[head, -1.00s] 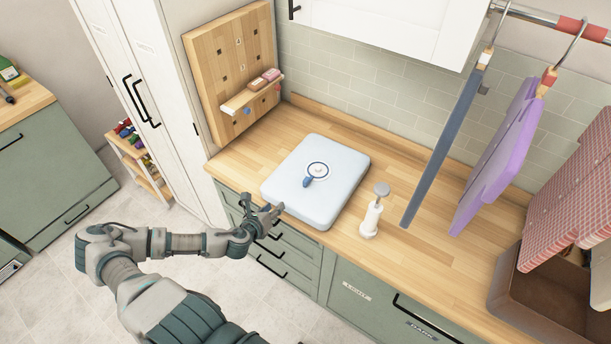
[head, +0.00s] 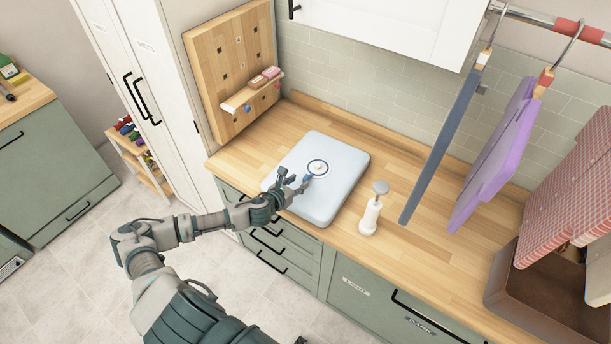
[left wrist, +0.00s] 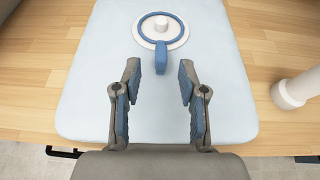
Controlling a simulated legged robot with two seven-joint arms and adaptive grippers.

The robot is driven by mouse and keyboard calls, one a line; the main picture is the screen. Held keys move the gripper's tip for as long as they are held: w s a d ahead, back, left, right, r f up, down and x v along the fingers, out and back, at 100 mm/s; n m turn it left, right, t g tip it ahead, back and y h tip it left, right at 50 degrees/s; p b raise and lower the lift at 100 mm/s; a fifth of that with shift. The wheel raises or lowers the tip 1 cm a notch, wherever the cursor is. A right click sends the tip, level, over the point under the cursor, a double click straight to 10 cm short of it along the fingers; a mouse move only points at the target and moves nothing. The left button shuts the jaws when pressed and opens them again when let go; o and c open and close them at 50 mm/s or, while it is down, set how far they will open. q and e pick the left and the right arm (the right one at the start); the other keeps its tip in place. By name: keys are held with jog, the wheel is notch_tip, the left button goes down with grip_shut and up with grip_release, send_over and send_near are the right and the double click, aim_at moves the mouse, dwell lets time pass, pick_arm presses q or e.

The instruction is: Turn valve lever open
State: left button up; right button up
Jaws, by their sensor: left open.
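The valve is a round white disc with a blue ring (head: 318,168) on top of a pale blue padded block (head: 343,184) on the counter. Its blue lever (head: 309,177) points toward the counter's front edge. In the left wrist view the lever (left wrist: 161,62) points straight at my gripper, just beyond and between the fingertips. My left gripper (head: 297,180) is open above the front part of the block; its blue-padded fingers (left wrist: 158,75) stand on either side of the lever's line. Fingers partly cover the lever in the head view. My right gripper is not in view.
A wooden pegboard with a small shelf (head: 250,92) is at the back left. Bare counter (head: 330,122) lies behind the block.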

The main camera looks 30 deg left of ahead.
aim_at(305, 177)
pick_arm(q)
jog(key=x, duration=0.6)
jog(key=shift+f, duration=0.1)
